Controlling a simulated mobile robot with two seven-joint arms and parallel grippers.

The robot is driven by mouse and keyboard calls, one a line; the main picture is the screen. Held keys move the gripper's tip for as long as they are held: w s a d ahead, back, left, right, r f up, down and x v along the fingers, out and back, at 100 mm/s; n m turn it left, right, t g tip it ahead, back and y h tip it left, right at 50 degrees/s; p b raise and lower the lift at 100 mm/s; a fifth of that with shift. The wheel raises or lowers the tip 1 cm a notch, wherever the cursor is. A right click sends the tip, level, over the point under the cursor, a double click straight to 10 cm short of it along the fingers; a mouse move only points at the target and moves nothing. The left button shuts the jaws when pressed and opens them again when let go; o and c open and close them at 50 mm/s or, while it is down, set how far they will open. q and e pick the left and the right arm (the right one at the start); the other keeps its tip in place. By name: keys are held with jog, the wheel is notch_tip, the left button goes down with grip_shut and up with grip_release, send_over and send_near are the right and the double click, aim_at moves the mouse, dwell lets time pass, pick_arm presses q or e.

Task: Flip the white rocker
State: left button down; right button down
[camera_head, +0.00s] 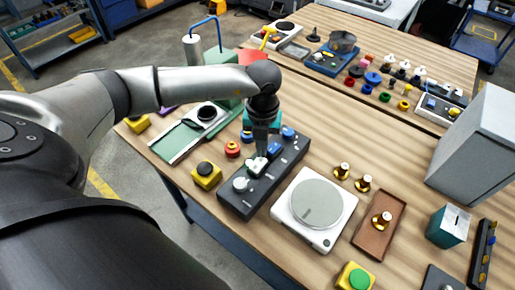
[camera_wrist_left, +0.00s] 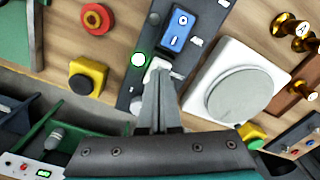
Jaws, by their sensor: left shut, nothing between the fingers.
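A dark switch panel (camera_head: 236,201) lies on the wooden table and also shows in the wrist view (camera_wrist_left: 130,88). The white rocker (camera_head: 256,166) sits on it, and in the wrist view the white piece (camera_wrist_left: 154,68) is partly hidden behind my fingertips. My left gripper (camera_head: 262,153) points down at the panel. In the wrist view its fingers (camera_wrist_left: 162,74) are shut with nothing between them, and their tips are at or just above the rocker. I cannot tell whether they touch it or which way it is tipped. My right gripper is not in view.
A blue rocker (camera_wrist_left: 180,30) and a green-ringed button (camera_wrist_left: 138,59) sit close by on the panel. A white scale with a round plate (camera_head: 316,203) stands to its right. A yellow box with a black button (camera_head: 206,175) and a red button (camera_head: 232,148) stand left.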

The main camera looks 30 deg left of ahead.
aim_at(261, 160)
pick_arm(q)
jog(key=shift+f+b, duration=0.8)
jog(key=shift+f, duration=0.25)
dwell(0.4)
jog(key=shift+r+p, duration=2.9)
jog(key=shift+r, duration=0.7)
jog(key=shift+s+f, duration=0.1)
